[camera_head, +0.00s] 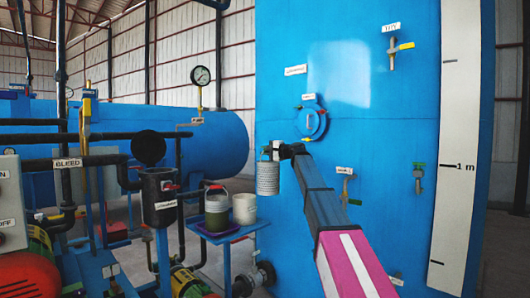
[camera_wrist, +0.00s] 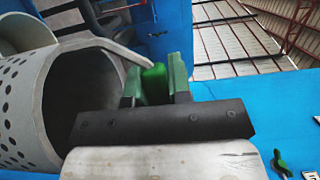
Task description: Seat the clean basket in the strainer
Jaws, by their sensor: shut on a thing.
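My gripper (camera_head: 275,150) is shut on the green grip of a grey perforated basket (camera_head: 268,180), which hangs upright in the air in front of the blue tank. In the wrist view my gripper (camera_wrist: 155,82) has the green grip between its fingers. The basket (camera_wrist: 40,100) fills the left side there, with its holed wall and dark open mouth showing. The strainer (camera_head: 159,210) is a dark pot on the pipework, left of and apart from the basket. Its round black lid (camera_head: 148,148) stands open above it. The strainer's inside is mostly hidden.
A small blue stand (camera_head: 232,236) between strainer and tank carries a dark bucket with a red-gripped handle (camera_head: 217,210) and a pale bucket (camera_head: 244,208). A pressure gauge (camera_head: 200,76) rises behind. Pipes and a red motor (camera_head: 28,275) crowd the left. Small valves stick out of the blue tank (camera_head: 380,130).

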